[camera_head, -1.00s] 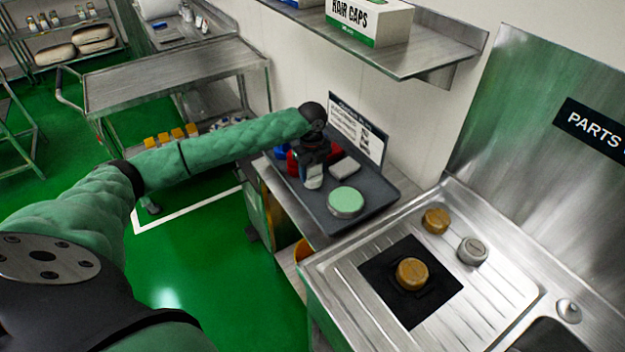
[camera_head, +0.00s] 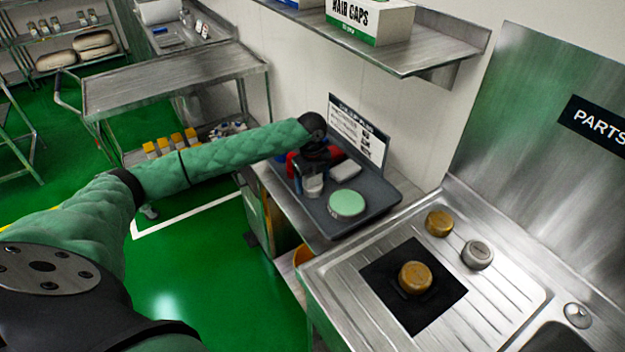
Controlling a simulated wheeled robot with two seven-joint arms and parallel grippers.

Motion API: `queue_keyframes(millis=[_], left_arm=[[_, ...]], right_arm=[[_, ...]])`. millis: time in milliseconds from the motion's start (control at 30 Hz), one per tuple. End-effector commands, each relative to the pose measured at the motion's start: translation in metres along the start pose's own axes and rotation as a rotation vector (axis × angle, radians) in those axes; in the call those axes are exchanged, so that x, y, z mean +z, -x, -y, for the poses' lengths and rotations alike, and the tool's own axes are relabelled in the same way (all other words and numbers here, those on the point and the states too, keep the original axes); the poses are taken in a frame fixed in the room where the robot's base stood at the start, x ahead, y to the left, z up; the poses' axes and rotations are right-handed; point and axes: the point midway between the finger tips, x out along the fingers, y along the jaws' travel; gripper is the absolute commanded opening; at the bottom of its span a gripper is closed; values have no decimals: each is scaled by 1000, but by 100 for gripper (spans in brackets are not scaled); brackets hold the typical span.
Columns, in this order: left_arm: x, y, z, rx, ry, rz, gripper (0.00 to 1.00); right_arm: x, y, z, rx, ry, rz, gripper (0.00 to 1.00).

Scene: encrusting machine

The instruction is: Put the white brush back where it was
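My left arm reaches in from the left, and its gripper (camera_head: 313,172) points down over the dark grey tray (camera_head: 376,203) on the side counter. A small pale grey-white piece (camera_head: 313,186) shows right below the gripper. I cannot tell whether it is the white brush, or whether the fingers are closed on it. A pale grey block (camera_head: 345,171) lies on the tray to the right of the gripper. A round light-green item (camera_head: 346,204) lies nearer the tray's front. Red and blue items are partly hidden behind the gripper. My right gripper is out of view.
A sign (camera_head: 357,135) stands behind the tray, and a wall shelf (camera_head: 430,52) hangs above. At right, a steel sink counter (camera_head: 340,297) holds a black mat (camera_head: 376,272) and several round metal parts. A steel trolley (camera_head: 170,80) stands at left.

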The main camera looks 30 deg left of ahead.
Motion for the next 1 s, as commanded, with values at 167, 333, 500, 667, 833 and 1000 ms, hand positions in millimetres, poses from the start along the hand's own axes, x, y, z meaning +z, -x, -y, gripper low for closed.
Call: queue_keyframes(millis=[167,333,500,667,833,1000], left_arm=[[0,0,0,0,0,0,77],[0,4,0,-1,0,0,77],[1,23,0,-3,-1,2,77],[1,47,1,-2,0,2,77],[1,74,1,-3,0,2,77],[0,99,0,-2,-1,2,77]], right_arm=[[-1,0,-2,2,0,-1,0],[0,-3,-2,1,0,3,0],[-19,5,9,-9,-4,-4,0],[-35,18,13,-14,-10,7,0],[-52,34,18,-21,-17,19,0],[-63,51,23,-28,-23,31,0]])
